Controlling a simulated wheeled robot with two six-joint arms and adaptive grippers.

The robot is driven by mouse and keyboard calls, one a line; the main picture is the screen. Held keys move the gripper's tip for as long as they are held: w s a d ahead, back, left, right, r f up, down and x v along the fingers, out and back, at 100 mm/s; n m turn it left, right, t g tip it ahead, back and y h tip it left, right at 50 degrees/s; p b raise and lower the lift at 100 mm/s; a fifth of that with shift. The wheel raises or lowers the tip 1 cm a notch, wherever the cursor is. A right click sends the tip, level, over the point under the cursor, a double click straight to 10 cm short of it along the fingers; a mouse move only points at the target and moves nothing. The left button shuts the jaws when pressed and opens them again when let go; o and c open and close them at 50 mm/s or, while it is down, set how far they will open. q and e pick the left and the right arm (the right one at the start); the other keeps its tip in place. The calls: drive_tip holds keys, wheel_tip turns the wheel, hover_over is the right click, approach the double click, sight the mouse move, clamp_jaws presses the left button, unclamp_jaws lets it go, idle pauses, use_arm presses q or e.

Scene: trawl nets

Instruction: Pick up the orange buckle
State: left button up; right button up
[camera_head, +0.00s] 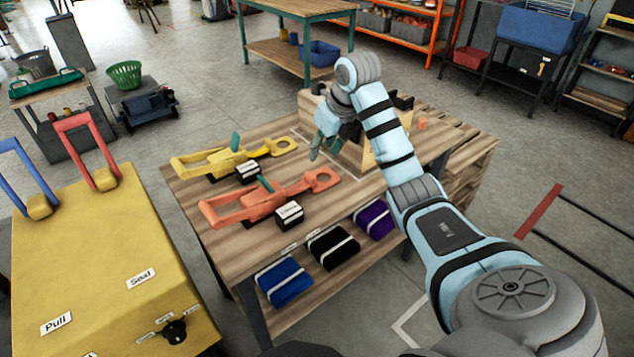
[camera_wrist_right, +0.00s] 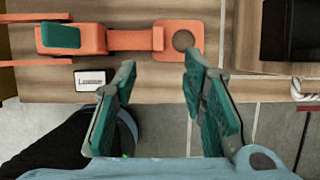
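The orange buckle (camera_head: 265,203) lies flat on the wooden table, with a long frame at its left and a round ring at its right end. A teal piece sits on it. In the right wrist view the orange buckle (camera_wrist_right: 130,40) lies beyond the fingertips, its ring ahead of the right finger. My right gripper (camera_head: 320,145) is above the table, behind and near the ring end; in its wrist view the gripper (camera_wrist_right: 160,75) has its teal fingers wide apart with nothing between them. My left gripper does not show.
A yellow buckle (camera_head: 235,160) lies behind the orange one. A small black block labelled "Loose" (camera_wrist_right: 90,82) stands beside the orange buckle. A wooden box (camera_head: 352,155) stands partly hidden by my right arm. A yellow cabinet (camera_head: 95,265) with blue and red handles stands at left.

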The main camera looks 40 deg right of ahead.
sight(311, 176)
drive_tip(key=b+x, duration=0.2)
drive_tip(key=x, duration=1)
drive_tip(key=shift+w+a+f+b, duration=0.15)
drive_tip(key=shift+f+b, duration=0.25)
drive_tip(key=shift+r, duration=0.1)
clamp_jaws()
